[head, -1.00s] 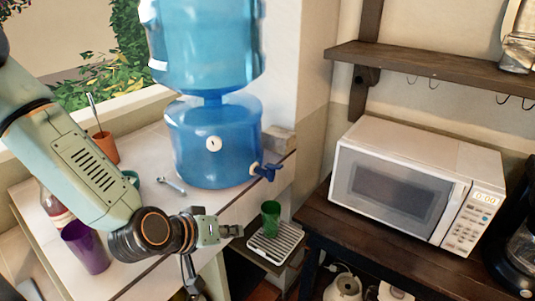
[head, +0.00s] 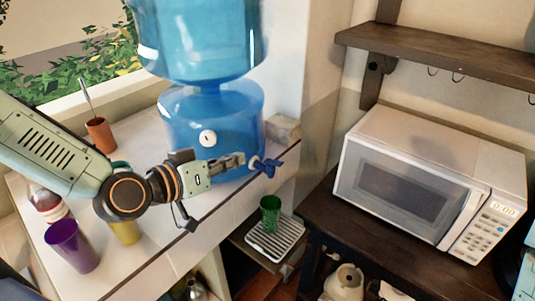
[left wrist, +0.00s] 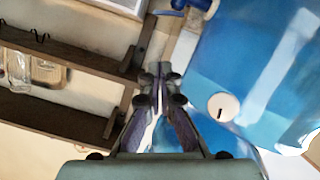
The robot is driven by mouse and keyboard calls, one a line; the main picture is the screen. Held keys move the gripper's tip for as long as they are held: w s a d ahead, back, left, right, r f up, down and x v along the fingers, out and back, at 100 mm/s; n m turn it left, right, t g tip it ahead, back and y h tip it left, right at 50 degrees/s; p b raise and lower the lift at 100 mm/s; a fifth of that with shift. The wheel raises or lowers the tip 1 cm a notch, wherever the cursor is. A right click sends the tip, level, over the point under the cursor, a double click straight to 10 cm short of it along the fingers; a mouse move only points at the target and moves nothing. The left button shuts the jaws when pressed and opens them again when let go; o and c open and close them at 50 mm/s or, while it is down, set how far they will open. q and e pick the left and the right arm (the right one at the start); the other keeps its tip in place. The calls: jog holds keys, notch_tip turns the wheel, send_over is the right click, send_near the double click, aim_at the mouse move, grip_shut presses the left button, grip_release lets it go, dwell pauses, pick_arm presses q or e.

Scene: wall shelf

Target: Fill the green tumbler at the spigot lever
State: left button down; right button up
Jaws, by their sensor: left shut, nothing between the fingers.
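The green tumbler (head: 270,212) stands upright on the slatted drip tray (head: 262,244) in the head view. The blue spigot lever (head: 268,166) sticks out of the blue water dispenser (head: 185,125), above the tumbler. My left gripper (head: 240,160) is shut and empty, just left of the spigot, with a small gap seeming to lie between them. In the left wrist view, the closed fingers (left wrist: 160,75) show at the middle, and part of the spigot (left wrist: 200,7) is at the top edge. My right gripper is not in view.
A purple cup (head: 72,246), a yellow cup (head: 124,232) and an orange pot (head: 101,135) stand on the white counter, near my left arm. A white microwave (head: 400,190) stands on the dark table to the right, below a wall shelf (head: 450,58).

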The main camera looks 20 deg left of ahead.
pick_arm(q)
jog(key=m, duration=0.1)
jog(key=b, duration=0.3)
send_over(270, 160)
jog(key=s, duration=0.3)
jog(key=shift+f, duration=0.8)
jog(key=shift+s+d+f+p, duration=0.1)
jog(key=shift+d+f+p, duration=0.15)
jog(key=shift+f, duration=0.75)
jog(key=shift+s+d+f+p, duration=0.1)
jog(key=shift+d+f, duration=0.15)
jog(key=shift+f, duration=0.7)
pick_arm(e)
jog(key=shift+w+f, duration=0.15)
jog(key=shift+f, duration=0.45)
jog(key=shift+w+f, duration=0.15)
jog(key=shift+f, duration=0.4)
